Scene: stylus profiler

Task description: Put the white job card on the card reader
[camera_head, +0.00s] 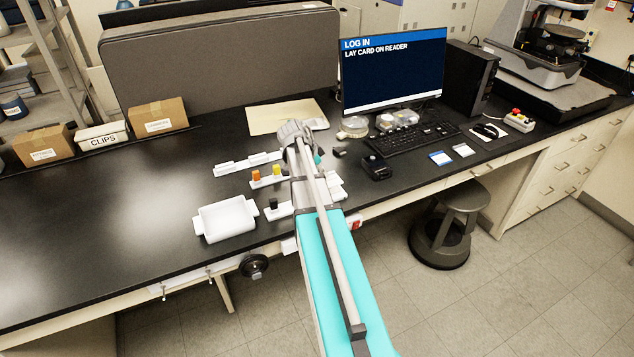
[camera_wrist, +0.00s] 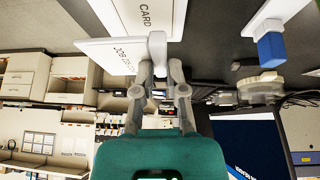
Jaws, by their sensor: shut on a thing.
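My gripper (camera_wrist: 160,68) is shut on a white tab of the white job card (camera_wrist: 108,50), whose printed face begins with "JOB". A small black device (camera_head: 376,168), perhaps the card reader, sits on the bench before the keyboard.
A monitor (camera_head: 393,72) reads "LAY CARD ON READER". The keyboard (camera_head: 410,138) and two small cards (camera_head: 440,158) lie at right. A white tray (camera_head: 226,220) and racks with small blocks (camera_head: 268,178) stand left of my arm.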

